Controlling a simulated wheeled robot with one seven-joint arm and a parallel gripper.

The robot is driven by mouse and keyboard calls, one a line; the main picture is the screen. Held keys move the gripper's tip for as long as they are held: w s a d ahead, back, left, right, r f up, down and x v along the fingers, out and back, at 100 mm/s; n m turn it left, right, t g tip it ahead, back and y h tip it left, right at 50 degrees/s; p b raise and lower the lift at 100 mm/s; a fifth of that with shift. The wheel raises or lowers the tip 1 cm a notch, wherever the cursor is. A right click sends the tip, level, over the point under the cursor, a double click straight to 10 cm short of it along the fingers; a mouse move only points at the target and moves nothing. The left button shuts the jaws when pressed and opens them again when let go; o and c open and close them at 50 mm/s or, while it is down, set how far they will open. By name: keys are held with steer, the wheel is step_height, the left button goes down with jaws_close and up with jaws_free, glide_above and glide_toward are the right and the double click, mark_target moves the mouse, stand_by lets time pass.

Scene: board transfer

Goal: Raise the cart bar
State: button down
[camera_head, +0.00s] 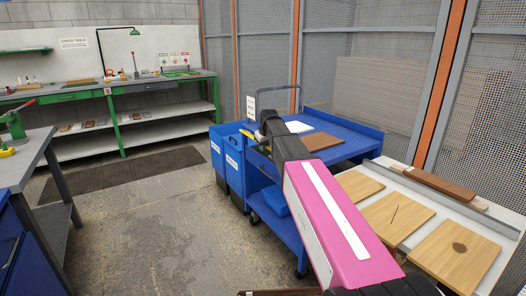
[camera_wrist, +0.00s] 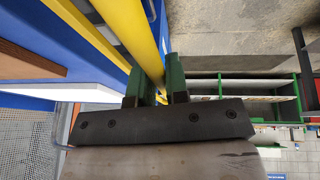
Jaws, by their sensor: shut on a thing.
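The blue cart (camera_head: 345,152) stands in the middle right of the head view, with a white board and a brown board on its top deck. The yellow cart bar (camera_wrist: 142,35) runs along the cart's side in the wrist view and passes between my fingers. Only a short piece of yellow shows in the head view, at the left edge of the cart. My gripper (camera_wrist: 160,82) has green fingers and is shut on the bar. In the head view, my pink and black arm hides the gripper's fingers and much of the cart's near side.
Blue bins (camera_head: 229,160) stand close to the cart's left. A table with several wooden boards (camera_head: 395,215) is at the right, near my arm. A green workbench (camera_head: 130,95) lines the back wall. The concrete floor (camera_head: 160,215) at left centre is clear.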

steer(key=w+d+r+g+y, duration=0.1)
steer(key=y, duration=0.1)
steer(key=d+r+m+g+y, duration=0.1)
steer(key=d+y, duration=0.1)
steer(key=y, duration=0.1)
steer(key=w+d+r+m+g+y, duration=0.1)
steer(key=g+y, duration=0.1)
steer(key=y, duration=0.1)
steer(key=shift+w+d+r, duration=0.3)
steer(key=shift+r, duration=0.1)
steer(key=shift+w+d+m+g+y, duration=0.15)
steer(key=shift+d+g+y, duration=0.2)
steer(key=shift+y, duration=0.35)
steer(key=shift+w+d+m+g+y, duration=0.15)
steer(key=shift+d+y, duration=0.25)
steer(key=shift+y, duration=0.3)
steer(key=c, duration=1.1)
jaws_free()
steer(key=shift+c, duration=0.2)
steer(key=shift+d+r, duration=0.1)
